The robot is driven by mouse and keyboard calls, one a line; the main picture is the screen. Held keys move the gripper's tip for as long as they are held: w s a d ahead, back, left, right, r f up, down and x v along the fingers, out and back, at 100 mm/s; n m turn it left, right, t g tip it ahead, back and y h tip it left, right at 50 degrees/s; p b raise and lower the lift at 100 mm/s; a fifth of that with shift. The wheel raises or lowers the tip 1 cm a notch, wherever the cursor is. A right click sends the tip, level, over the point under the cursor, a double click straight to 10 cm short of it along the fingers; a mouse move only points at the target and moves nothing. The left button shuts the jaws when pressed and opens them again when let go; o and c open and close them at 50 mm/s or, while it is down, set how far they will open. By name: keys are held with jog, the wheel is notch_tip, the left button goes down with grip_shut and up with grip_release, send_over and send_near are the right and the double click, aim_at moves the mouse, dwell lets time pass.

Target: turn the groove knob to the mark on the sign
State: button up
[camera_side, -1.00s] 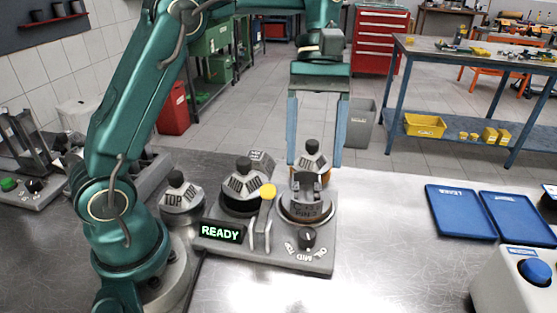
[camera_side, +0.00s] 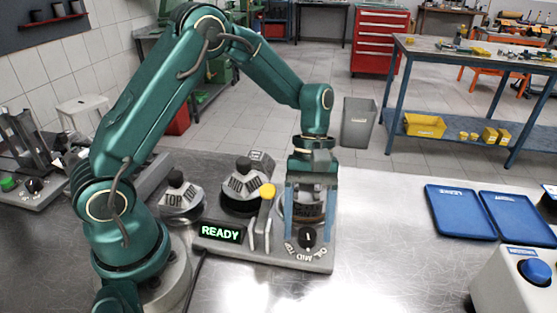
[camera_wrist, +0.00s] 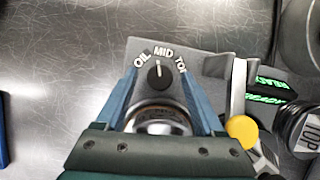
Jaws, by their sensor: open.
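The groove knob (camera_side: 307,238) is a small dark knob at the front right of a grey fixture. In the wrist view the knob (camera_wrist: 159,75) has a white line pointing up at MID, with OIL to its left and TOP to its right. My gripper (camera_side: 309,243) is open above the knob. In the wrist view its two blue fingers (camera_wrist: 158,78) stand on either side of the knob, with gaps. A small grey sign (camera_side: 261,158) stands behind the fixture; its text is too small to read.
The fixture (camera_side: 318,262) carries a lit READY display (camera_side: 220,233) and a yellow-tipped lever (camera_side: 267,190) close left of my gripper. Blue trays (camera_side: 460,212) lie right, beyond clear bench.

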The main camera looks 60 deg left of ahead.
jog(key=shift+f, duration=0.1)
grip_shut()
jog(key=shift+d+m+g+y, duration=0.1)
jog(key=shift+m+g+y, duration=0.3)
jog(key=shift+m, duration=1.2)
grip_release()
jog(key=shift+v, duration=2.65)
jog(key=shift+w, duration=0.1)
